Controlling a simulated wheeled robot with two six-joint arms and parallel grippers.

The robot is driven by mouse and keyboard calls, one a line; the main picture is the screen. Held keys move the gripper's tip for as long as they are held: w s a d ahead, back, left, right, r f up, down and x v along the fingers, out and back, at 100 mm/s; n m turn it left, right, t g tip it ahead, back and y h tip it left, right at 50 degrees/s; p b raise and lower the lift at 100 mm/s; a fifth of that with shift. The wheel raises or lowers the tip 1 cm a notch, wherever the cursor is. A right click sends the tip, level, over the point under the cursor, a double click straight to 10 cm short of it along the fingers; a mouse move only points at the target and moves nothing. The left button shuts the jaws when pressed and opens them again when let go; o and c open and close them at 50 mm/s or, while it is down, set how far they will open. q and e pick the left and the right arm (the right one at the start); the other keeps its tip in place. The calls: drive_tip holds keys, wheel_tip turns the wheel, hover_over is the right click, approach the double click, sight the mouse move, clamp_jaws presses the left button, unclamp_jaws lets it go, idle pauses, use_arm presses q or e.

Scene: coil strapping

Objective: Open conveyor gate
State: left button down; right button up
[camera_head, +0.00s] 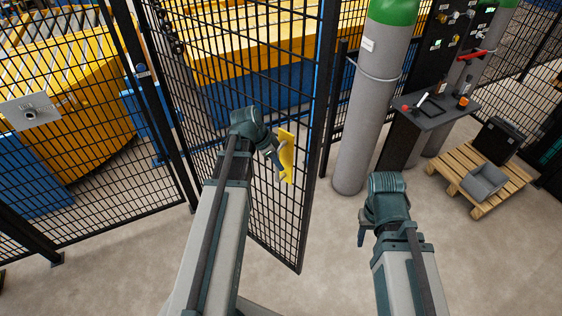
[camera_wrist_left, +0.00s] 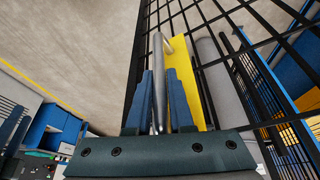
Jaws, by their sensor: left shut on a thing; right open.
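The conveyor gate (camera_head: 262,205) is a black wire-mesh panel in the middle of the head view. It stands at an angle to the fence, its right edge swung out towards me and apart from the fence post behind. A yellow plate (camera_head: 288,158) with a metal bar handle is on the gate near that edge. The handle (camera_wrist_left: 159,75) and the plate (camera_wrist_left: 185,75) also show in the left wrist view. My left gripper (camera_head: 277,157) is shut on the handle, one finger on each side of the bar. My right gripper (camera_head: 362,236) is open and empty, over bare floor.
Grey gas cylinders (camera_head: 365,130) with green tops stand right of the gate. A small dark table (camera_head: 432,120) with tools and a wooden pallet (camera_head: 468,172) are further right. Floor in front is clear.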

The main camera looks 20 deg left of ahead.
use_arm(q)
drive_tip(key=shift+s+a, duration=0.15)
drive_tip(key=shift+s, duration=0.3)
use_arm(e)
drive_tip(key=shift+s, duration=0.35)
use_arm(q)
drive_tip(key=c, duration=0.8)
unclamp_jaws()
drive_tip(key=p+v, duration=1.2)
drive_tip(key=v, duration=0.2)
drive_tip(key=shift+p, duration=0.35)
use_arm(e)
wheel_tip(320, 180, up, 13)
drive_tip(key=shift+f, duration=0.15)
use_arm(q)
drive_tip(key=shift+w+f, duration=0.1)
drive_tip(key=shift+f, duration=0.05)
